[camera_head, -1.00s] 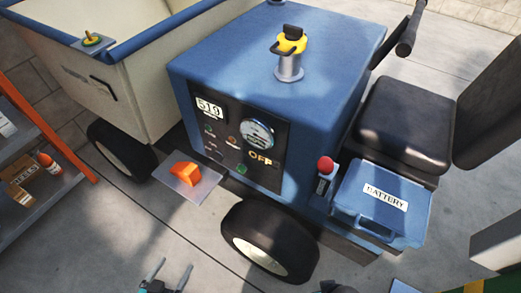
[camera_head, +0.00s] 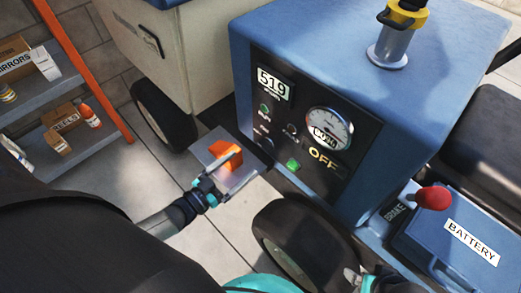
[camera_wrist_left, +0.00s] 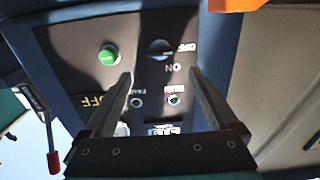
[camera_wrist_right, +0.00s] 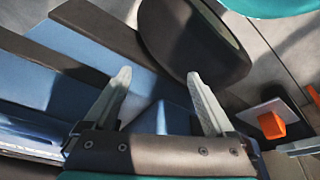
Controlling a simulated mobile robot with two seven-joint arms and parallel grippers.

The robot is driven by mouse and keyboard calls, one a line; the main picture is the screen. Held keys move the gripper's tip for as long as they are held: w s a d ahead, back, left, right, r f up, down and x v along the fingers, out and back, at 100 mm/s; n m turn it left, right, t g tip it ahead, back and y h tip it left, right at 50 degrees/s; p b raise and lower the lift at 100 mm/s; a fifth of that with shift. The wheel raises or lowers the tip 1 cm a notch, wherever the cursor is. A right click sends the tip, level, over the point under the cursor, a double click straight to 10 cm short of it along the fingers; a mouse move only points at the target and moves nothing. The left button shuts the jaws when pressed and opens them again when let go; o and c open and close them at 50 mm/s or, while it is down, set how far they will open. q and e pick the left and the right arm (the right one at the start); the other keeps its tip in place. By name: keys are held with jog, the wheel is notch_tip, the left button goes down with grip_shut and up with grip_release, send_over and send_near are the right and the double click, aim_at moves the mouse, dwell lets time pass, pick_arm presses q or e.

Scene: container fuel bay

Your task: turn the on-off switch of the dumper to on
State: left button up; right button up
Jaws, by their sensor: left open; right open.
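The blue dumper's dark front panel (camera_head: 355,176) faces me in the head view. The on-off switch shows in the left wrist view as a dark round knob (camera_wrist_left: 160,47), with OFF and ON labels beside it. In the head view the switch (camera_head: 267,147) is small and dark, left of the green button (camera_head: 293,165). A yellow OFF sign (camera_head: 322,158) shows on the panel. My left gripper (camera_head: 227,172) is open and empty in front of the panel; its fingers (camera_wrist_left: 159,75) point towards the switch, apart from it. My right gripper (camera_wrist_right: 157,78) is open, low near the front wheel.
An orange wedge (camera_head: 226,163) on a grey plate (camera_head: 241,181) lies behind my left gripper in the head view. The red-knobbed brake lever (camera_head: 432,198) and blue battery box (camera_head: 440,237) are at right. A shelf with boxes (camera_head: 72,90) stands at left.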

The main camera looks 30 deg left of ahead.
aim_at(263, 147)
pick_arm(q)
jog(key=b+x, duration=0.1)
jog(key=x, duration=0.5)
jog(key=shift+w+d+b, duration=0.15)
jog(key=shift+w+b, duration=0.15)
jog(key=shift+w, duration=0.05)
jog(key=shift+x, duration=0.85)
pick_arm(e)
jog(key=shift+t, duration=0.4)
jog(key=shift+w+r, duration=0.15)
jog(key=shift+r, duration=1.05)
jog(key=shift+w+r, duration=0.1)
jog(key=shift+r, duration=1.05)
pick_arm(q)
jog(key=shift+c, duration=0.4)
jog(key=c, duration=1.3)
